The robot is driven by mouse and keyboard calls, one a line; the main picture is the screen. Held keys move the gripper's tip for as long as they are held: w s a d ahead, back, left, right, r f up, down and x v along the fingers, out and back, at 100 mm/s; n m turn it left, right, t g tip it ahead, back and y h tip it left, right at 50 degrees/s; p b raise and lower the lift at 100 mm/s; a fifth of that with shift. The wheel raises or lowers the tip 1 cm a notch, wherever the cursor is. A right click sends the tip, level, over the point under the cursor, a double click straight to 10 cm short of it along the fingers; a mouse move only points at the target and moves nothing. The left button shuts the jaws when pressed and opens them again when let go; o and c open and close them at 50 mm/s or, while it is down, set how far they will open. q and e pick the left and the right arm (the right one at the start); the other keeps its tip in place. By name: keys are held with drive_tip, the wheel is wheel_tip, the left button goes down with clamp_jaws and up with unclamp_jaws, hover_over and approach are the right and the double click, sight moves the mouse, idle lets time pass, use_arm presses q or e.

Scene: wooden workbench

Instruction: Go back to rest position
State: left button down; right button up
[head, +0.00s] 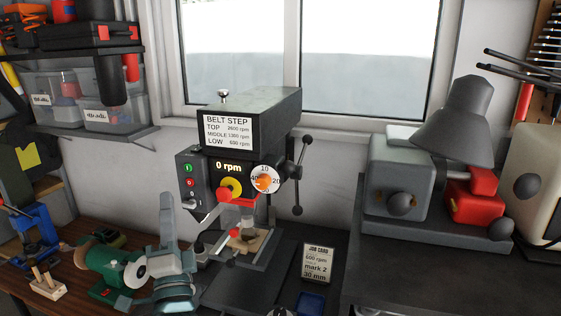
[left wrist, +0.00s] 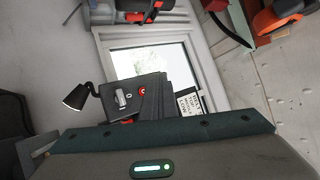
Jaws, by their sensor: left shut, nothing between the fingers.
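My left gripper (head: 167,204) stands in front of the drill press in the head view, left of centre. Its grey fingers point up and are shut with nothing between them. It is apart from the shelf and appears in front of the bench tools. In the left wrist view only the gripper's dark body (left wrist: 160,150) with a green light shows along the bottom; its fingertips are hidden. My right gripper is not in view. The drill press (head: 255,105) reads 0 rpm and has a yellow and red stop button (head: 230,188).
A green grinder (head: 105,262) and blue vise (head: 38,235) stand at the left. A job card (head: 317,262) stands right of the press base. A grey machine (head: 400,180), lamp (head: 462,115) and red box (head: 474,203) occupy the right. A shelf (head: 95,133) with bins hangs upper left.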

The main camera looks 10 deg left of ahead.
use_arm(q)
drive_tip(key=s+d+f+n+g+h, duration=0.1)
drive_tip(key=s+f+n+g+h, duration=0.15)
drive_tip(key=f, duration=0.75)
drive_tip(key=s+d+f+n+g+h, duration=0.1)
drive_tip(key=s+f+g+h, duration=0.2)
drive_tip(key=f, duration=0.7)
drive_tip(key=s+d+f+n+g+h, duration=0.1)
drive_tip(key=s+f+n+g+h, duration=0.2)
drive_tip(key=f, duration=0.8)
drive_tip(key=s+d+f+n+g+h, duration=0.1)
drive_tip(key=s+d+f+g+h, duration=0.1)
drive_tip(key=s+d+f+g, duration=0.55)
drive_tip(key=s+d+f+n+g+h, duration=0.1)
drive_tip(key=s+d+f+g+h, duration=0.1)
drive_tip(key=s+f, duration=0.95)
drive_tip(key=s+f+g+b, duration=0.1)
drive_tip(key=s+f+b, duration=0.1)
drive_tip(key=f, duration=1.2)
drive_tip(key=s+f+b, duration=0.2)
drive_tip(key=s+f, duration=0.1)
drive_tip(key=f, duration=1.2)
drive_tip(key=s+a+f+g+b, duration=0.1)
drive_tip(key=s+a+f+b, duration=0.1)
drive_tip(key=s+f, duration=1.5)
wheel_tip(320, 180, down, 3)
drive_tip(key=shift+s+a+r+b, duration=0.1)
drive_tip(key=shift+s+a+b, duration=0.2)
drive_tip(key=shift+a, duration=0.1)
